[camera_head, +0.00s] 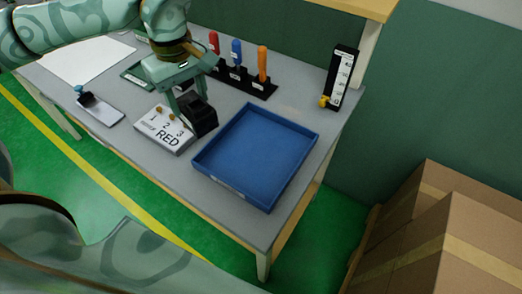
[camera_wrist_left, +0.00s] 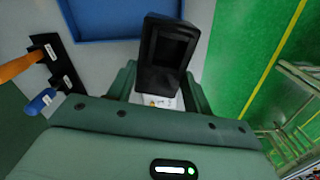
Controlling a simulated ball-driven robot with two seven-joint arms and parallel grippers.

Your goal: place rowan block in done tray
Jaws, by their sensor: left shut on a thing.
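My left gripper (camera_head: 188,98) is shut on a black block (camera_head: 200,116), holding it beside the left side of the blue tray. In the left wrist view the black block (camera_wrist_left: 165,50) sits between the fingers, with a hollow face and a small white label near the fingers. I cannot read a rowan name on it. The blue tray (camera_head: 258,150) is empty, with a small unreadable label on its front wall; part of it shows in the left wrist view (camera_wrist_left: 98,37). My right gripper is not in view.
A black rack (camera_head: 243,83) with screwdrivers stands behind the tray. A black upright gauge (camera_head: 341,78) stands at the back right. Cardboard boxes (camera_head: 450,235) are off the table.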

